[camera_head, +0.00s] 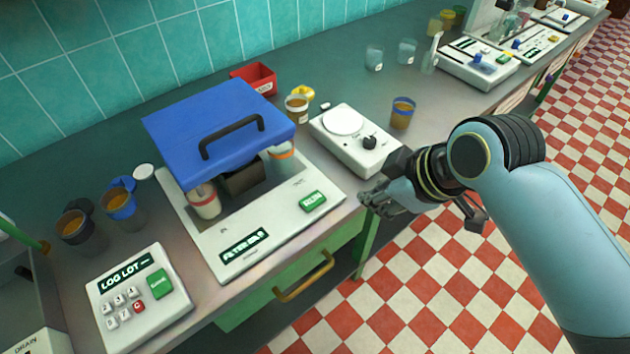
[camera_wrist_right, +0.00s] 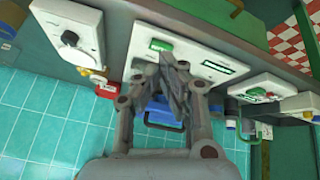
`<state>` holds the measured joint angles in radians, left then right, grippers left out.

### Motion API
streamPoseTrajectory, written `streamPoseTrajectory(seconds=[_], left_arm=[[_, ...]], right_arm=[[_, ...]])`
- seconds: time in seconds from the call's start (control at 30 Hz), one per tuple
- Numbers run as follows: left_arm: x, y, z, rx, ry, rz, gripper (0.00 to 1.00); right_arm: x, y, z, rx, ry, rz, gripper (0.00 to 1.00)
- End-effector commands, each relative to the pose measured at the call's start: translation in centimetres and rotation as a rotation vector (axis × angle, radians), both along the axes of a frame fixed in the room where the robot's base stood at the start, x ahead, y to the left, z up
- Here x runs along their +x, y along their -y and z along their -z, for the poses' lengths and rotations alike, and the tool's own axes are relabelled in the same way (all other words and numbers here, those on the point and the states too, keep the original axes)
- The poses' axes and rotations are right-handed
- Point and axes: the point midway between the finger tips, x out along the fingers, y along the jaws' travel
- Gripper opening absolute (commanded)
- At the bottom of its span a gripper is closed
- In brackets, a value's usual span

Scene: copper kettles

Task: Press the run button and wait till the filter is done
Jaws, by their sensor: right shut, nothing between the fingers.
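The filter machine (camera_head: 285,217) is a white unit on the counter with a raised blue lid (camera_head: 175,135) bearing a black handle. Two jars (camera_head: 205,201) and a dark block show under the lid. The green RUN button (camera_head: 313,201) is on the right of its front panel, and a green button also shows in the right wrist view (camera_wrist_right: 161,46). My right gripper (camera_head: 368,205) is shut and empty, to the right of the RUN button and apart from it in the head view. It also shows shut in the wrist view (camera_wrist_right: 176,72). My left gripper is out of view.
A white device with a round plate and black knob (camera_head: 368,142) stands right of the filter. A LOG LOT keypad (camera_head: 138,300) is at the left front. Cups (camera_head: 402,113), a red bin (camera_head: 254,77) and a yellow item stand behind. A green drawer (camera_head: 300,284) is below the counter.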

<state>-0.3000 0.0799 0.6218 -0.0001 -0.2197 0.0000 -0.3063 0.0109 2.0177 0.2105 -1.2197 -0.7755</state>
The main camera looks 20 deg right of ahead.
Motion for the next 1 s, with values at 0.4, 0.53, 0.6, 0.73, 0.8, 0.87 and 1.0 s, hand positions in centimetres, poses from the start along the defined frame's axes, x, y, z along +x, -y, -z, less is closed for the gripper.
streamPoseTrajectory(seconds=[0.4,0.53,0.6,0.73,0.8,0.87,1.0], left_arm=[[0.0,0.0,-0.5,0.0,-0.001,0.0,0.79],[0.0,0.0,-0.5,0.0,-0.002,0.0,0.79],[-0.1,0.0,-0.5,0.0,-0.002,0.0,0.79],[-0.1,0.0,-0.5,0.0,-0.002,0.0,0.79],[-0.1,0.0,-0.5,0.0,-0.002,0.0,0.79],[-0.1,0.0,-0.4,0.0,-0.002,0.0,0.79],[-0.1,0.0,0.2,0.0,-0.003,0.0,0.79]], right_arm=[[10.8,-7.0,0.3,-0.095,0.336,-0.467,0.0],[11.3,-7.3,0.3,-0.107,0.356,-0.489,0.0],[11.3,-7.3,0.3,-0.108,0.357,-0.49,0.0],[11.2,-7.2,0.3,-0.108,0.356,-0.489,0.0],[11.2,-7.2,0.3,-0.108,0.355,-0.49,0.0],[11.2,-7.2,0.4,-0.108,0.355,-0.49,0.0],[11.2,-7.2,1.1,-0.108,0.355,-0.49,0.0]])
